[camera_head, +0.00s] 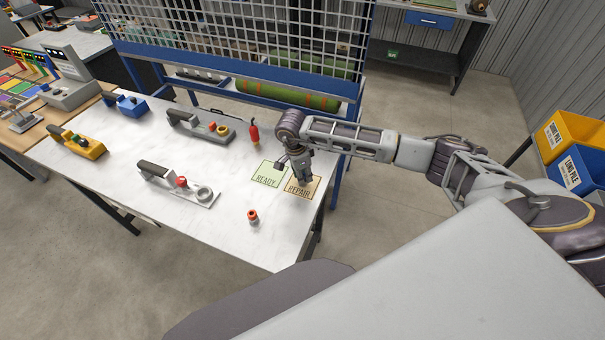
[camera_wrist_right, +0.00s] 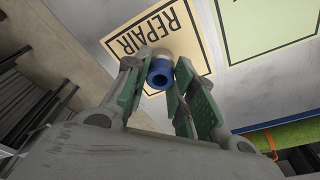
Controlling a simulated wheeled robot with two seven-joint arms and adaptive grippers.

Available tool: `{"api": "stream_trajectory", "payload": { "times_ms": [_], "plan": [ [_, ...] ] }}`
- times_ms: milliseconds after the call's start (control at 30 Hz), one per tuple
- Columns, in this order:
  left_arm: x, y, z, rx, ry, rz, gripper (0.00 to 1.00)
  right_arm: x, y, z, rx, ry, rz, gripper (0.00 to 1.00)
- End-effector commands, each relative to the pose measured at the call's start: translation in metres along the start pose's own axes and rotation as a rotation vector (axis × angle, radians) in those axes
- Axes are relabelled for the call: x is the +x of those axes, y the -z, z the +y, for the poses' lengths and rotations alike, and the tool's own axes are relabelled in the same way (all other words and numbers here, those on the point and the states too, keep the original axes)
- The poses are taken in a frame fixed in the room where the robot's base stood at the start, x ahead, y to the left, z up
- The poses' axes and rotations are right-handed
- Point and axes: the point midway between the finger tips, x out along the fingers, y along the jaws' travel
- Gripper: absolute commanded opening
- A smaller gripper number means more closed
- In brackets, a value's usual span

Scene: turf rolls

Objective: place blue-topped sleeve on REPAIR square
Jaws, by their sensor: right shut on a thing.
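The blue-topped sleeve (camera_wrist_right: 160,73) is between the fingers of my right gripper (camera_wrist_right: 158,85) in the right wrist view, over the REPAIR square (camera_wrist_right: 150,38). Whether it touches the square cannot be told. In the head view my right gripper (camera_head: 302,178) points down over the tan REPAIR square (camera_head: 297,193), and the sleeve is hidden there. The right gripper is shut on the sleeve. The green READY square (camera_head: 266,175) lies left of the REPAIR square and is empty. My left gripper is not in view.
A red-topped sleeve (camera_head: 253,217) stands near the table's front edge. A red bottle-like item (camera_head: 254,133) stands behind the squares. Grey fixtures (camera_head: 180,185) and a yellow tool (camera_head: 76,142) are on the white table (camera_head: 130,213). A blue-framed mesh rack (camera_head: 240,35) stands behind.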

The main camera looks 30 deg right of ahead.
Motion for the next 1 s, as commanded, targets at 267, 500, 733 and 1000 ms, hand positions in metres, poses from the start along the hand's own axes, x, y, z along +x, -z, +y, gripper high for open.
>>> {"api": "stream_trajectory", "payload": {
  "times_ms": [267, 500, 733, 1000],
  "plan": [
    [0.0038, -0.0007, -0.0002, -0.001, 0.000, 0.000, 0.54, 0.0034, -0.0006, 0.0000, 0.000, 0.000, 0.000, 0.26],
    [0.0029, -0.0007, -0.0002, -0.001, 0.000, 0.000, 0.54, 0.0025, -0.0004, -0.0001, 0.000, 0.000, 0.000, 0.47],
    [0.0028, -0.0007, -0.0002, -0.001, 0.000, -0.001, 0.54, 0.0023, -0.0004, -0.0001, 0.000, 0.000, 0.000, 0.47],
    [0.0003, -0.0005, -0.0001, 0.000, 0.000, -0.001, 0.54, -0.0035, 0.0000, -0.0008, 0.000, 0.002, -0.001, 0.47]
  ]
}}
